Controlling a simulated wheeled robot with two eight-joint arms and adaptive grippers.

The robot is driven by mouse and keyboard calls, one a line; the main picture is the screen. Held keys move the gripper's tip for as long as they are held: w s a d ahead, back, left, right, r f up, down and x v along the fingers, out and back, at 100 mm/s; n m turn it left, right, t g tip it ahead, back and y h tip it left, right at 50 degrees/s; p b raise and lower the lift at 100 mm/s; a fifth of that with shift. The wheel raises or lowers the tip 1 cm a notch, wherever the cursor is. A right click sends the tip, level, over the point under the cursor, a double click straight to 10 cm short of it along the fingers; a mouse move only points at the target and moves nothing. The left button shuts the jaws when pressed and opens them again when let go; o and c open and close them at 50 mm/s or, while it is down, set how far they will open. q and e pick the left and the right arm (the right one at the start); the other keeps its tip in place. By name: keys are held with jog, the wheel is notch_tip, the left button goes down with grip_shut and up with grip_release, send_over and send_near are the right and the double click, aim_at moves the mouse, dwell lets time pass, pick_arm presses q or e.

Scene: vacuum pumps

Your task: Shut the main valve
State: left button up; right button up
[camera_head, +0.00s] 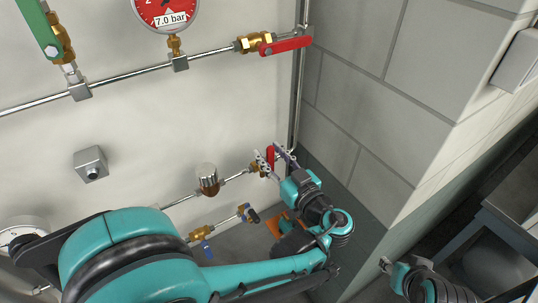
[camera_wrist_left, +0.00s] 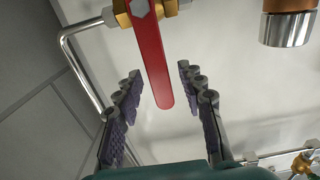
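A brass valve with a red lever (camera_head: 270,156) sits on the lower pipe near the wall corner. The lever also shows in the left wrist view (camera_wrist_left: 154,60), hanging from its brass body (camera_wrist_left: 148,8). My left gripper (camera_head: 269,159) is open around the lever. In the left wrist view its fingers (camera_wrist_left: 157,78) stand on both sides of the lever, with visible gaps. Another red-lever valve (camera_head: 285,46) is on the upper pipe, its lever roughly along the pipe. I cannot tell which one is the main valve. My right gripper (camera_head: 392,266) is at the lower right, its opening unclear.
A red gauge (camera_head: 166,14) reads 7.0 bar. A green lever (camera_head: 40,28) is at the upper left. A brown and chrome fitting (camera_head: 208,180) stands left of my left gripper. The block wall (camera_head: 400,100) bounds the right.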

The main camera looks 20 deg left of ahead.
pick_arm(q)
jog(key=shift+v, duration=1.05)
jog(key=v, duration=0.6)
jog(key=shift+b, duration=0.3)
dwell(0.3)
